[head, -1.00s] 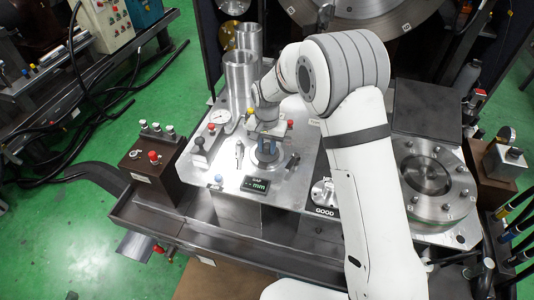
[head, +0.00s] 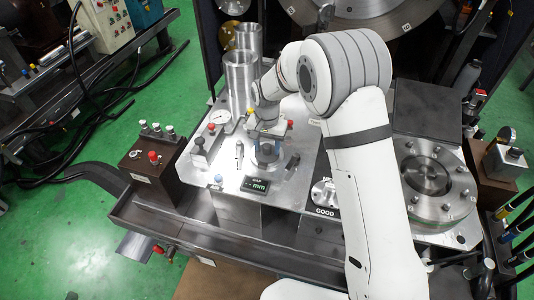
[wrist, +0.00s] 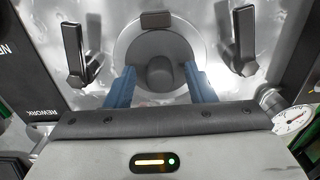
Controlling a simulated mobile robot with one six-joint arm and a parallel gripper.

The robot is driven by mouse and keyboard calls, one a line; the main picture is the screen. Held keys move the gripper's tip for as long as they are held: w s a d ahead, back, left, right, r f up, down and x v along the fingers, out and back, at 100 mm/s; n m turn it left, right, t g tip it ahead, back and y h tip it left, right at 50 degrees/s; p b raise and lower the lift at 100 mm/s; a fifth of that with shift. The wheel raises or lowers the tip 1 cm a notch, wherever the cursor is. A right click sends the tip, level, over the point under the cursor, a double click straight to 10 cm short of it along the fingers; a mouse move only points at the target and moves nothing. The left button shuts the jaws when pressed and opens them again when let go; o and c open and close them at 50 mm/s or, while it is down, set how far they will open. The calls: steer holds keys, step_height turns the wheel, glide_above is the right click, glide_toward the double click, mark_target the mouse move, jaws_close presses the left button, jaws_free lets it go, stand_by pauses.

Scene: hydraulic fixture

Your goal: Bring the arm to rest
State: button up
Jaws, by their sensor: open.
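My gripper (head: 267,146) is over the metal fixture plate (head: 225,180) in the head view, with my arm reaching down from the right. In the wrist view my gripper (wrist: 162,80) has its two blue fingers apart. A dark grey rounded part (wrist: 160,72) shows between them, on a round metal seat (wrist: 135,38). Gaps show between the fingers and this part. Whether the fingertips are level with the part or above it I cannot tell.
Two dark levers (wrist: 75,50) and (wrist: 243,38) flank the seat. A gauge (head: 220,117), metal cylinders (head: 240,80) and a gap display (head: 255,184) stand close by. A round flange (head: 430,175) is right of my arm.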

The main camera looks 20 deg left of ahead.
step_height(320, 180, up, 7)
steer(key=shift+r, duration=0.2)
steer(key=s+d+r+t+p, duration=0.15)
steer(key=s+d+r, duration=0.25)
steer(key=d+r, duration=0.5)
steer(key=s+d+r+p, duration=0.3)
steer(key=d+r, duration=0.4)
steer(key=d, duration=0.4)
steer(key=s+d+r+t+p, duration=0.1)
steer(key=s+d+r+p, duration=0.1)
steer(key=s+d, duration=1.1)
steer(key=s+r, duration=0.1)
steer(key=s, duration=0.2)
steer(key=shift+s+r, duration=0.15)
steer(key=shift+r, duration=0.25)
